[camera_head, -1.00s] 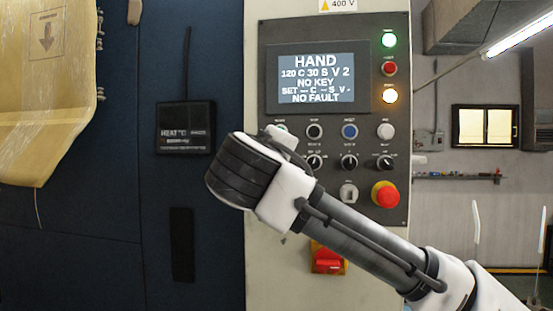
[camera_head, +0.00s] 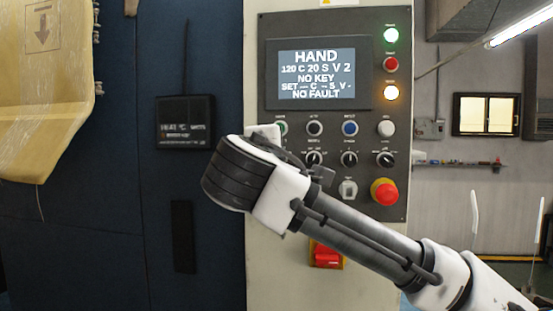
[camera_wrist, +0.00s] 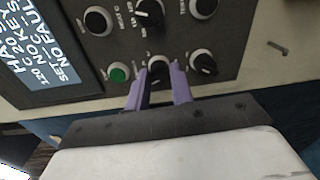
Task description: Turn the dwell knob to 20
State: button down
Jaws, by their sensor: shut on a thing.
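The panel's display (camera_head: 316,74) reads HAND, 120 C 20 S V 2, NO KEY, NO FAULT, and shows at the left of the wrist view (camera_wrist: 40,45). My gripper (camera_wrist: 159,85) has its two purple fingers on either side of a dark round knob (camera_wrist: 157,66), shut on it. This knob sits beside the green button (camera_wrist: 118,74). In the head view my wrist covers the knob and fingertips. I take it for the dwell knob, but its label is too small to read.
Other selector knobs (camera_head: 349,160) and buttons (camera_head: 350,128) sit close by. A red emergency stop (camera_head: 384,192) is at the panel's lower right, and a red switch (camera_head: 326,256) is below. A lit amber lamp (camera_head: 391,92) is beside the display.

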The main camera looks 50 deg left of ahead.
jog(key=shift+r, duration=0.1)
jog(key=c, duration=1.3)
grip_release()
jog(key=shift+o, duration=0.2)
jog(key=shift+s, duration=0.1)
jog(key=b+v, duration=0.4)
jog(key=v, duration=0.9)
jog(key=shift+s+d+b, duration=0.25)
jog(key=shift+s+b, duration=0.05)
